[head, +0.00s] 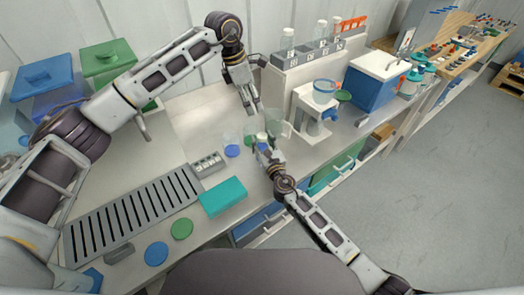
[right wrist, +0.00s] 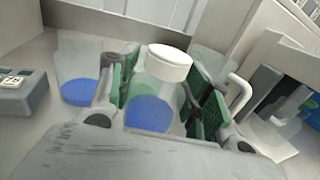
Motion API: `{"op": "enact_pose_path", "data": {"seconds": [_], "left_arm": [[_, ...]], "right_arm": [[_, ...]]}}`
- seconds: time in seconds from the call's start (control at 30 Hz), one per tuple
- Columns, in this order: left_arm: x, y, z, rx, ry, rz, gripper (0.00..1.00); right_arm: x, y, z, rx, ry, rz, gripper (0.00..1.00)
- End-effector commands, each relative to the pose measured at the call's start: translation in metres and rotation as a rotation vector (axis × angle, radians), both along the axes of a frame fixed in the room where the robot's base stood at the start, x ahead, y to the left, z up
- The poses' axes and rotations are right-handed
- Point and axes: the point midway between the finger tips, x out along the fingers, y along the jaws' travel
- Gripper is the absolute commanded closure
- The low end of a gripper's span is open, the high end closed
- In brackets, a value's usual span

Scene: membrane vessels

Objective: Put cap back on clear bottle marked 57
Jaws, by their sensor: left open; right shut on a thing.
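A clear bottle (right wrist: 152,100) with blue at its bottom stands between the green-padded fingers of my right gripper (right wrist: 160,95). A white cap (right wrist: 170,62) sits at its top; I cannot tell how tightly it is seated. No number is readable on the bottle. In the head view my right gripper (head: 264,148) is shut around the bottle, and the cap shows small and pale there (head: 261,137). My left gripper (head: 251,110) is open and empty, pointing down above and slightly left of the bottle.
Another clear vessel with a blue bottom (head: 232,151) stands just left of the bottle. A grey numbered block (head: 208,164) and a teal box (head: 222,196) lie nearer. A white stand (head: 316,112) is close on the right.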

Motion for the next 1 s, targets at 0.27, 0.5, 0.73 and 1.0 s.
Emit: {"op": "enact_pose_path", "data": {"seconds": [0.27,0.5,0.73,1.0], "left_arm": [[-0.0004,0.0017,0.0051,0.001,0.000,0.000,0.21],[-0.0004,0.0017,0.0048,0.001,0.000,0.001,0.21],[-0.0003,0.0017,0.0047,0.001,0.000,0.001,0.21],[-0.0004,0.0016,0.0046,0.001,0.000,0.001,0.21]], "right_arm": [[-0.0001,0.0000,-0.0001,0.000,0.000,0.000,1.00],[-0.0001,0.0000,-0.0002,0.000,0.000,0.000,0.39],[0.0000,0.0000,-0.0001,0.000,0.000,0.000,0.27],[-0.0010,-0.0004,-0.0001,0.000,0.000,0.000,0.27]]}}
